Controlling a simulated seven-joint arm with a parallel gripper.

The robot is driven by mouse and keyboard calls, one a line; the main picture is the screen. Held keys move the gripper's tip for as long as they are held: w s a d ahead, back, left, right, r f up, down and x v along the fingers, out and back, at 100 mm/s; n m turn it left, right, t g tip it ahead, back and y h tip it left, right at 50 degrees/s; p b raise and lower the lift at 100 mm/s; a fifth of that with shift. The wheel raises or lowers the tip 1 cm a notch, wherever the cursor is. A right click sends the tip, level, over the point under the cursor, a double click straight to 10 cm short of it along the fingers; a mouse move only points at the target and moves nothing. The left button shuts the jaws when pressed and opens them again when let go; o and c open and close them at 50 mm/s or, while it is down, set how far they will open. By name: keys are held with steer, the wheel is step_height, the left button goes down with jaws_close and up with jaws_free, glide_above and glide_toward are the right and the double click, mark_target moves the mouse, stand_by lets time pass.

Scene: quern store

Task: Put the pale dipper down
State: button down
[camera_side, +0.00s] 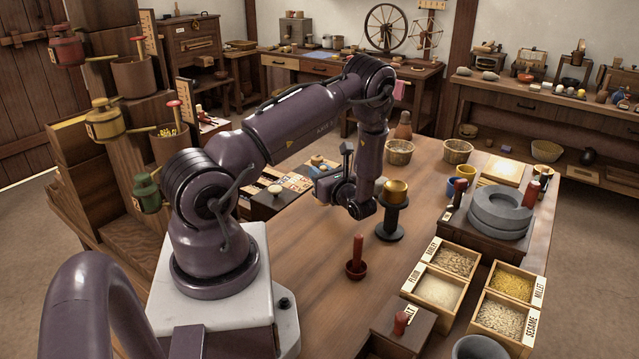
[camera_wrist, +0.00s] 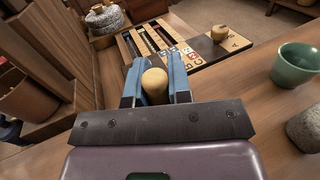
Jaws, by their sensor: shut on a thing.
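My gripper (camera_wrist: 157,82) is shut on the pale dipper (camera_wrist: 155,88); the two blue fingers stand on either side of its rounded, tan wooden end. The rest of the dipper is hidden behind the gripper's dark crossbar in the wrist view. In the side view my gripper (camera_side: 320,176) is low over the far left part of the table, close to a tray of small tiles (camera_side: 291,181). A small pale knob (camera_side: 317,160) shows just above the gripper there; I cannot tell surely whether it is the held dipper. Whether the dipper touches the table is hidden.
A dark block with a pale knob (camera_wrist: 219,33) is beyond the fingers. A green cup (camera_wrist: 294,66) and a grey stone (camera_wrist: 305,128) stand at right. A brass cup on a black stand (camera_side: 389,230) and a red dipper (camera_side: 357,252) are nearby. Bare table lies between.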

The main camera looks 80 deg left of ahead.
steer(key=shift+f, duration=1.35)
steer(key=c, duration=1.1)
jaws_free()
steer(key=shift+f, duration=0.15)
steer(key=shift+o, duration=0.2)
steer(key=shift+w+d, duration=0.1)
steer(key=shift+d, duration=0.25)
steer(key=v, duration=1.1)
steer(key=shift+d, duration=0.15)
